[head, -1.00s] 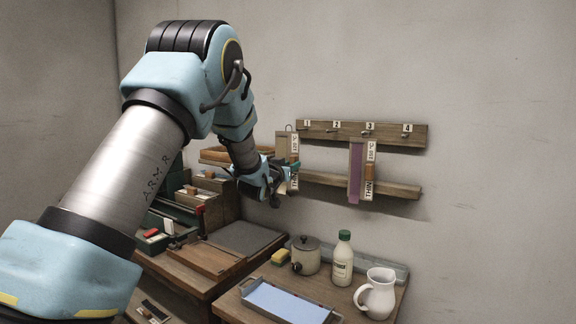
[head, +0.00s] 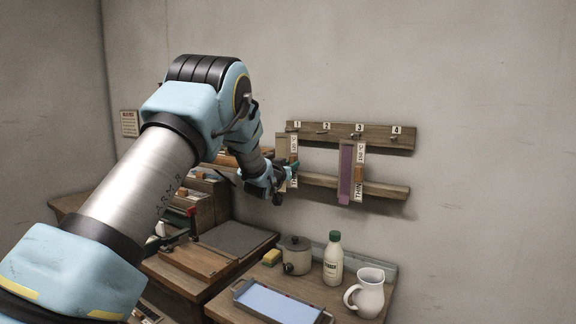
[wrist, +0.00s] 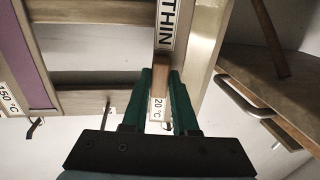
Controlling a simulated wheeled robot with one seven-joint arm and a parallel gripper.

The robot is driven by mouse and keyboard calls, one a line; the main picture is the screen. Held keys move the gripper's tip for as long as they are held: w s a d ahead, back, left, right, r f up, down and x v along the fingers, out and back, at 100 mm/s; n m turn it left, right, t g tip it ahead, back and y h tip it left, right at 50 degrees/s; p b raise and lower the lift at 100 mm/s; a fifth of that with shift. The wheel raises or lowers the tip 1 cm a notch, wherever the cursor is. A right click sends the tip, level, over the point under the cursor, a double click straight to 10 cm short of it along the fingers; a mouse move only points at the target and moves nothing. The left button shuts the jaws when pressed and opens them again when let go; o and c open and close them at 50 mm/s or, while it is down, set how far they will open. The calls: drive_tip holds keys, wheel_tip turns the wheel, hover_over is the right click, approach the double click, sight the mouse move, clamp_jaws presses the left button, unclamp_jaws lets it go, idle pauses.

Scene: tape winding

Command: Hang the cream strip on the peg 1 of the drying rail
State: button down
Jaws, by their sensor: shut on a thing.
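The cream strip (head: 281,148) hangs upright at the left end of the drying rail (head: 373,139), with a white THIN label beside it. In the wrist view the green fingers (wrist: 168,103) close around that piece (wrist: 160,78), and the cream face (wrist: 205,50) shows to the right. The strip's top is near the number 1 plate (head: 297,125). Peg 1 is mostly hidden, and I cannot tell whether the strip's loop is on it.
A purple strip (head: 346,172) hangs at peg 3; pegs 2 and 4 look bare. A lower wooden board (head: 388,189) runs along the wall. Below stand a lidded pot (head: 296,256), a bottle (head: 333,262), a white jug (head: 368,294) and a blue tray (head: 270,302).

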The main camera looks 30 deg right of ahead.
drive_tip(key=shift+w+d+f, duration=0.2)
drive_tip(key=shift+w+d, duration=0.2)
drive_tip(key=shift+d, duration=0.25)
drive_tip(key=shift+f+b, duration=0.15)
drive_tip(key=shift+b, duration=0.45)
drive_tip(key=shift+d, duration=0.15)
drive_tip(key=c, duration=0.6)
unclamp_jaws()
drive_tip(key=shift+f, duration=0.1)
